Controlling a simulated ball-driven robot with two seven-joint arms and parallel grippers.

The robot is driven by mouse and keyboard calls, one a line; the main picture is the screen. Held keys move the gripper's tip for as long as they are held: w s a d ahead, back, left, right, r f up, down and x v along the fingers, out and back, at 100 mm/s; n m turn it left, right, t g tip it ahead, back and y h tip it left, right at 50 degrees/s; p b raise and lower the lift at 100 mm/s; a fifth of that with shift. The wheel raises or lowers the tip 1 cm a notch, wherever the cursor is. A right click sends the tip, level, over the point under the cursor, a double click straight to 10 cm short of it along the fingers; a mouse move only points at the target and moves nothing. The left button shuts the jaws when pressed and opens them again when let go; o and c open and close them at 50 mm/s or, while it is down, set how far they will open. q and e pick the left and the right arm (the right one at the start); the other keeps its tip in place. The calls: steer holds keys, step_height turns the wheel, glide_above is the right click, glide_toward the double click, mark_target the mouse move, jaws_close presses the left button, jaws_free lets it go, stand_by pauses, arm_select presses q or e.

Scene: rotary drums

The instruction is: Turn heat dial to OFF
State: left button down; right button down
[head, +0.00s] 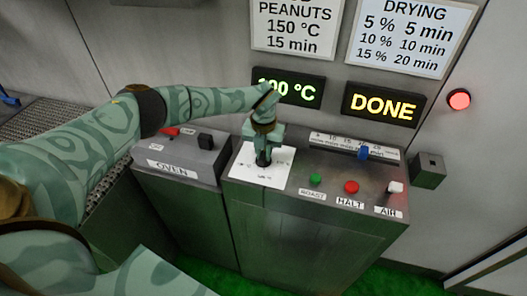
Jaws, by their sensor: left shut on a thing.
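My left arm comes in from the left. Its gripper (263,158) points down and is shut on the black heat dial (263,162), which is mostly hidden by the gripper. The dial sits on a white label plate (277,172) on the control console. The marks on the plate are too small to read, and the dial's pointing direction cannot be told. My right gripper is not in view.
The console carries a green ROAST button (316,179), a red HALT button (352,187), a white AIR switch (395,187) and a blue slider (363,153). An OVEN box (178,158) stands left. Displays show a partly hidden temperature (300,92) and DONE (384,105). A red lamp (458,99) is lit.

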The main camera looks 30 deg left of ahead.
mark_target(263, 153)
arm_select(q)
steer(key=shift+w+r, duration=0.15)
steer(key=c, duration=1.4)
jaws_free()
steer(key=shift+o, duration=0.2)
step_height(263, 153, up, 16)
